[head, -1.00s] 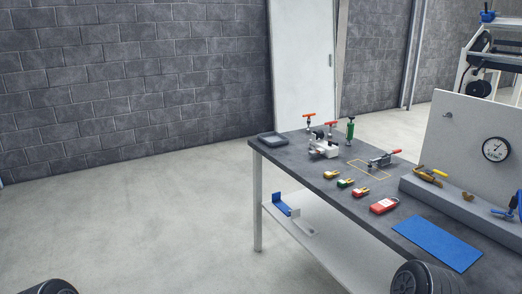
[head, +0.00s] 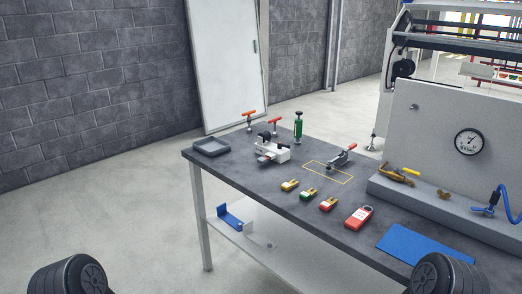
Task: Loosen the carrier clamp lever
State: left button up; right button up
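A toggle clamp with a grey metal body and a red-tipped lever (head: 342,158) lies on the dark workbench (head: 240,180), by a yellow outlined rectangle. I cannot tell whether it is the carrier clamp. The white rack machine (head: 440,48) stands behind the bench at the upper right, partly hidden by a grey panel and cut off by the picture edge. No carrier clamp lever can be made out on it from here. Neither of my grippers is in view; only dark round parts of my arms show at the bottom left and bottom right.
The bench holds a grey tray (head: 212,147), a white fixture (head: 271,152), a green bottle-like tool (head: 298,127), several small coloured blocks, a red meter (head: 359,217) and a blue mat (head: 425,248). A panel with a gauge (head: 468,142) stands at right. Floor left of the bench is clear.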

aim_at(279, 145)
jog(key=i+z, duration=0.25)
jog(key=i, duration=0.35)
jog(key=i+j+z, duration=0.25)
jog(key=i, duration=0.3)
